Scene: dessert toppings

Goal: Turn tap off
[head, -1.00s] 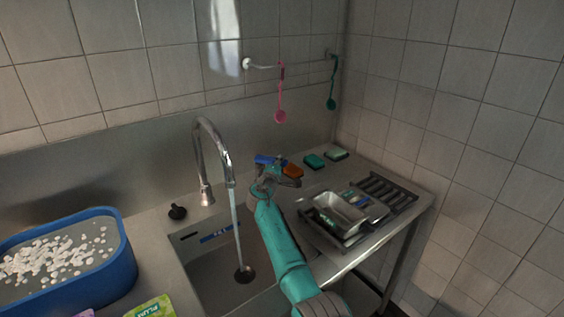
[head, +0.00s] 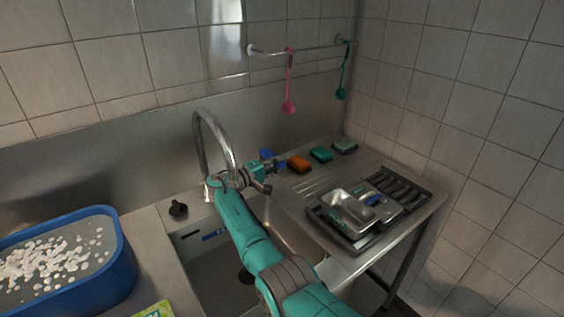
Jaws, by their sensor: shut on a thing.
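The chrome tap (head: 218,135) has a tall curved spout that arches over the sink (head: 205,262). My gripper (head: 266,177) is just right of the spout, with its wrist in front of the tap's lower part. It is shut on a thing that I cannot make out. A small blue thing (head: 267,154) shows right behind the gripper; I cannot tell whether they touch. My arm hides the spout's outlet area and the tap's base, so the handle does not show. No water stream is visible, but my arm covers much of where it would fall.
Orange (head: 299,164), teal (head: 321,154) and green (head: 345,147) sponges lie on the back counter. A rack (head: 415,195) with metal trays stands right. A blue tub (head: 118,270) of white pieces is at left. A black knob (head: 178,209) stands beside the sink.

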